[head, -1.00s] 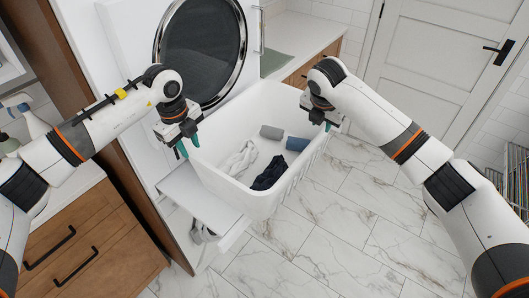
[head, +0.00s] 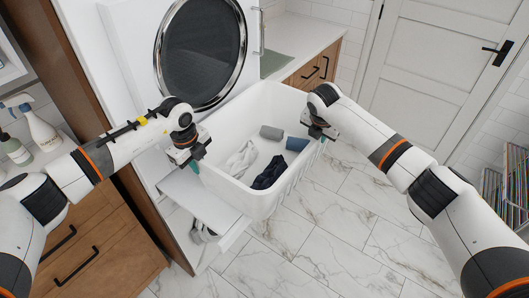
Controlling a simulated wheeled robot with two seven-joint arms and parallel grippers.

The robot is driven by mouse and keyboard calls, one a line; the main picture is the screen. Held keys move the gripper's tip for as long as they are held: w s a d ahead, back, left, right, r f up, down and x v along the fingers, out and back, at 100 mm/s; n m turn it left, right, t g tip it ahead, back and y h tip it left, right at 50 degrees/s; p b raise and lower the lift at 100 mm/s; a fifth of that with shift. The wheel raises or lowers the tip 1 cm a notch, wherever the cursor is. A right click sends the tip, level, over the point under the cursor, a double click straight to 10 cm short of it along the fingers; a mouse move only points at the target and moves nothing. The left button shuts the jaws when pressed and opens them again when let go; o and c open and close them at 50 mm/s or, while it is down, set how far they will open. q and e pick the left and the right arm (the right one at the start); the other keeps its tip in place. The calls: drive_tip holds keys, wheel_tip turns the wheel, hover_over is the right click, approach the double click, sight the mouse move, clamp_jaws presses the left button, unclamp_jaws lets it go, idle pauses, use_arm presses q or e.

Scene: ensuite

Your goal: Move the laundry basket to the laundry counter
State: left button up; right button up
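The white laundry basket (head: 232,192) is in the middle of the head view, upright in front of the open round door. It holds a pale cloth (head: 241,159), a dark navy cloth (head: 269,173), a grey roll (head: 272,132) and a blue-grey roll (head: 297,144). My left gripper (head: 196,160) is at the basket's left rim. My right gripper (head: 322,134) is at its right rim. The fingertips are partly hidden, so I cannot tell whether either is closed on the rim. The white laundry counter (head: 306,32) is behind the basket, with a green mat (head: 276,64) on it.
The round door (head: 201,50) stands open behind the basket's left side. A white shelf (head: 202,203) juts out beside the basket at left. A wooden drawer unit (head: 100,245) with bottles stands at left. Marble floor (head: 330,235) is clear in front. A rack (head: 515,185) stands at right.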

use_arm(q)
clamp_jaws()
use_arm(e)
clamp_jaws()
idle(0.8)
use_arm(q)
drive_tip(key=shift+w+r, duration=0.1)
use_arm(e)
drive_tip(key=shift+w+r, duration=0.1)
drive_tip(key=shift+r, duration=0.05)
